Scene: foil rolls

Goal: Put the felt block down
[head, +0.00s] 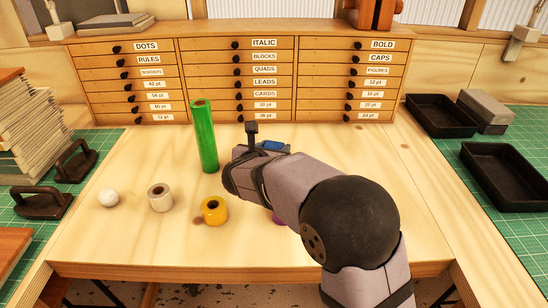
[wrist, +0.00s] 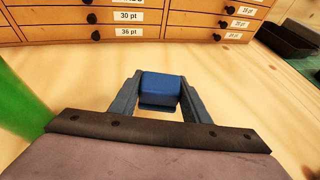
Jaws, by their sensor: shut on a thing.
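The blue felt block (wrist: 161,84) is between the two fingers of my gripper (wrist: 160,92) in the wrist view. My gripper is shut on it, with one finger on each side. In the head view a bit of the blue block (head: 272,146) shows past my arm, over the back middle of the bench, to the right of the green roll. My arm hides most of the gripper there. I cannot tell whether the block's underside touches the wood.
A tall green roll (head: 204,136) stands left of my gripper. A white ball (head: 109,198), a grey roll (head: 160,198) and a yellow roll (head: 214,211) stand in front. A purple thing (head: 278,218) is mostly hidden by my arm. Drawers (head: 237,80) close the back; the bench right is clear.

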